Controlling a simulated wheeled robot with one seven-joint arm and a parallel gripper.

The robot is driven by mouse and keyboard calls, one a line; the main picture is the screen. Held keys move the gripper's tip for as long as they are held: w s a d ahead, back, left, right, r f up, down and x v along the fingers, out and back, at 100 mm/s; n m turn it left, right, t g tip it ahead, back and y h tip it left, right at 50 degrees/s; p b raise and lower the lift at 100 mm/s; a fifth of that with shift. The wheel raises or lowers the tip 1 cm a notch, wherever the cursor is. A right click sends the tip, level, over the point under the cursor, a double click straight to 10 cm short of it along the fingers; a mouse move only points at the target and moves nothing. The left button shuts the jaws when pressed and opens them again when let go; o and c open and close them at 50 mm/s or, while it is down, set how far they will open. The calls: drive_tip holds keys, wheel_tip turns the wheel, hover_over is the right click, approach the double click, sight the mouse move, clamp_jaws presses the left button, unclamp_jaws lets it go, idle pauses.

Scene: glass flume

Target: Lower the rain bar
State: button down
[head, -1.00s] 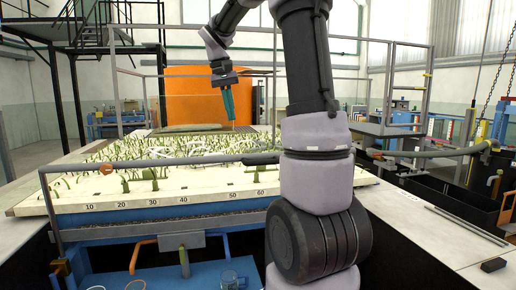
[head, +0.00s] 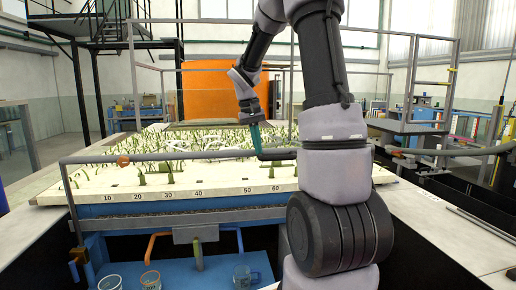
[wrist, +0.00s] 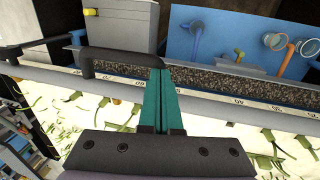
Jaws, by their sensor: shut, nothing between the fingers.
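The rain bar appears to be the long grey pipe (head: 190,156) running level across the front of the flume bed, with a black grip (head: 277,155) near its right end. In the wrist view a black bent handle (wrist: 122,55) lies just beyond my fingertips. My gripper (head: 258,153) points down with its teal fingers closed together and empty. In the head view its tips overlap the left end of the black grip. In the wrist view the fingers (wrist: 161,78) end close to the handle's end; whether they touch it I cannot tell.
The pale flume bed (head: 120,185) with green plants and a number scale lies behind the bar. A blue bench (head: 205,272) with glass cups stands below. Railings (head: 455,75) frame the bed, and a grey counter (head: 425,225) lies at right.

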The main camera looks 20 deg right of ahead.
drive_tip(key=shift+f, duration=0.25)
drive_tip(key=shift+f, duration=0.1)
wheel_tip(320, 180, down, 31)
drive_tip(key=shift+s+r, duration=0.2)
drive_tip(key=shift+s, duration=0.05)
idle(0.4)
wheel_tip(320, 180, up, 14)
drive_tip(key=w+a, duration=0.1)
drive_tip(key=a, duration=0.2)
drive_tip(key=shift+r, duration=0.25)
